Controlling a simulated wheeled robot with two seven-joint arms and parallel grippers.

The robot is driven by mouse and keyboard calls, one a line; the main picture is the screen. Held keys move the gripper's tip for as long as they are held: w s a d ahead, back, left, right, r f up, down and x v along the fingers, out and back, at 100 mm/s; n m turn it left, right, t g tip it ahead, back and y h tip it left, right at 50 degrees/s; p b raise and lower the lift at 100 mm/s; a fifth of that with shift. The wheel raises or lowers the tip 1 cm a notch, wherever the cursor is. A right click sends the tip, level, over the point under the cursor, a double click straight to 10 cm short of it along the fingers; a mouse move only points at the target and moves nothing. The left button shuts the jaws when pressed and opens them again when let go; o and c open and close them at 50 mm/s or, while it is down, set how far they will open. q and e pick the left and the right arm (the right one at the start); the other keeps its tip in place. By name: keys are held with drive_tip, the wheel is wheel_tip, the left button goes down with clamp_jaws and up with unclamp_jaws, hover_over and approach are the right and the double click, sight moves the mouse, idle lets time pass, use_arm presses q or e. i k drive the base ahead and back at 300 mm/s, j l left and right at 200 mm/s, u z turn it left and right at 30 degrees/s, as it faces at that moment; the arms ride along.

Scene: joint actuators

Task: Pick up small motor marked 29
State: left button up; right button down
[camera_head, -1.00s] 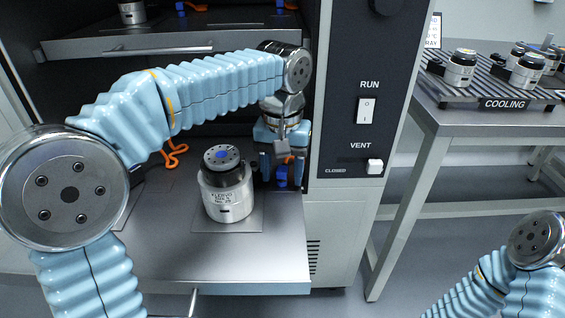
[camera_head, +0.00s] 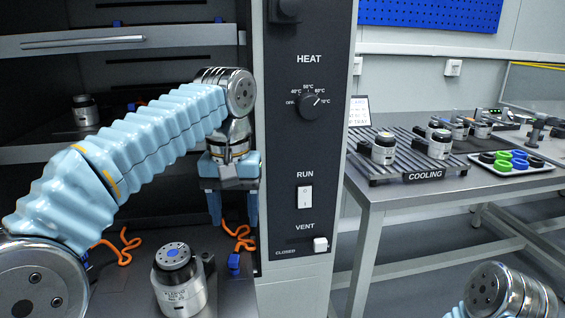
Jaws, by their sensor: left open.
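A silver motor (camera_head: 182,293) with a black top and a blue centre stands upright on the bottom shelf of the open cabinet. It carries printed lettering, but its number is too small to read surely. My left gripper (camera_head: 234,219) hangs fingers-down, open and empty, above and to the right of this motor, apart from it. Another small motor (camera_head: 85,112) stands on the shelf above, at the left. My right arm shows at the lower right corner; its gripper is out of view.
A cabinet panel (camera_head: 308,150) with HEAT, RUN and VENT controls stands right of my left gripper. Orange cables and a blue connector (camera_head: 234,262) lie behind the motor. A cooling rack (camera_head: 372,172) with several motors and a tray (camera_head: 515,168) of coloured rings stand on the right-hand table.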

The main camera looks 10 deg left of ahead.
sight(185, 299)
drive_tip(key=k+l, duration=0.7)
drive_tip(key=l, duration=0.15)
